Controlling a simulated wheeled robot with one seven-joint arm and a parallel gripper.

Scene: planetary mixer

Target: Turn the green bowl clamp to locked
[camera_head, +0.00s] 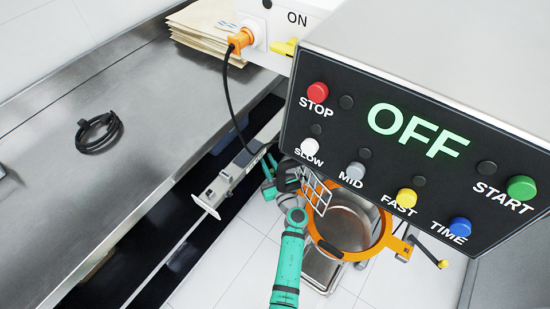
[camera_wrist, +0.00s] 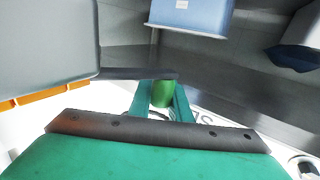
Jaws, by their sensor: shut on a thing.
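In the wrist view the green clamp knob (camera_wrist: 162,94) sits at the end of a dark lever bar (camera_wrist: 135,73) that comes from the left. My gripper (camera_wrist: 163,88) has its two green fingers on either side of the knob and is shut on it. In the head view the steel bowl (camera_head: 345,228) sits in an orange ring frame (camera_head: 378,243) under the mixer head. My green arm (camera_head: 287,265) reaches to the left of the bowl. The clamp cannot be made out in the head view.
The mixer's control panel (camera_head: 420,150) overhangs the bowl and reads OFF. A wire guard (camera_head: 316,190) stands at the bowl's left. A yellow-tipped lever (camera_head: 440,263) is at its right. A steel counter (camera_head: 120,170) with a coiled black cable (camera_head: 97,131) lies left.

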